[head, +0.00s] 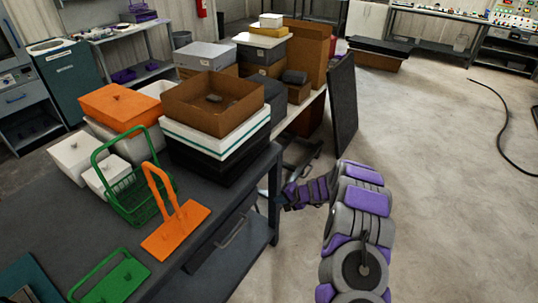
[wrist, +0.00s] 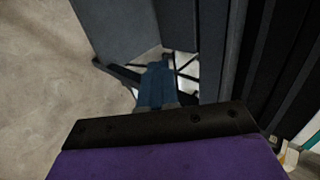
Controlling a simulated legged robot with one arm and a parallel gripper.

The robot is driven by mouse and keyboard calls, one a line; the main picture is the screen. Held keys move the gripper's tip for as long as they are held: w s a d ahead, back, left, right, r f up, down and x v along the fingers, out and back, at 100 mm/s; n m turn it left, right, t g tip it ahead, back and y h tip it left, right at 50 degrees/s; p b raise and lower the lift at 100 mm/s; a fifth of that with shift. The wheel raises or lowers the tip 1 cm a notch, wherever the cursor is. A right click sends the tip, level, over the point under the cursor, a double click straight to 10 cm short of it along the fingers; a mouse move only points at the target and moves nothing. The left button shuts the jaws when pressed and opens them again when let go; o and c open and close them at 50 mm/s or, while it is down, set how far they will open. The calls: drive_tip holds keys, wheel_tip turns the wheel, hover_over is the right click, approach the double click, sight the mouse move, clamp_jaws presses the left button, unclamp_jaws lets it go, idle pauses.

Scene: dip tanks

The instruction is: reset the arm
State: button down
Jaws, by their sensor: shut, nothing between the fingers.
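My arm rises at the lower right of the head view and bends left, with purple and grey links. My gripper (head: 284,203) is at its end, beside the right edge of the dark table (head: 215,245), small and dark in this view. It is shut and empty. In the wrist view a dark bar and a purple part of my wrist fill the bottom, with my gripper (wrist: 156,84) beyond them in front of grey panels. From these views I cannot tell whether the gripper touches the table.
On the table stand a green basket (head: 137,205), an orange handled plate (head: 176,230), a green handled plate (head: 112,280), an orange box (head: 118,107) and a brown open box (head: 190,105). A dark upright panel (head: 343,105) stands behind my arm. Floor at right is open, with a black hose (head: 505,125).

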drive_tip(key=s+a+r+n+g, duration=0.3)
drive_tip(key=s+a+r, duration=0.2)
drive_tip(key=s+r, duration=0.6)
drive_tip(key=s+a+r+n+g, duration=0.2)
drive_tip(key=s+a+r+n, duration=0.15)
drive_tip(key=s+r, duration=0.75)
drive_tip(key=s+d+r+h, duration=0.2)
drive_tip(key=s+d, duration=0.2)
drive_tip(key=s, duration=0.6)
drive_tip(key=s+d+r+g+h, duration=0.1)
drive_tip(key=s+d+r+h, duration=0.2)
drive_tip(key=s, duration=0.8)
drive_tip(key=s+d+r+g+h, duration=0.1)
drive_tip(key=s+d+r+h, duration=0.1)
drive_tip(key=s+d, duration=0.4)
drive_tip(key=s, duration=0.5)
drive_tip(key=shift+d+r+n+h, duration=0.2)
drive_tip(key=shift+r+n+h, duration=0.05)
drive_tip(key=shift+n+h, duration=0.1)
drive_tip(key=shift+w+a, duration=0.1)
drive_tip(key=shift+a, duration=0.1)
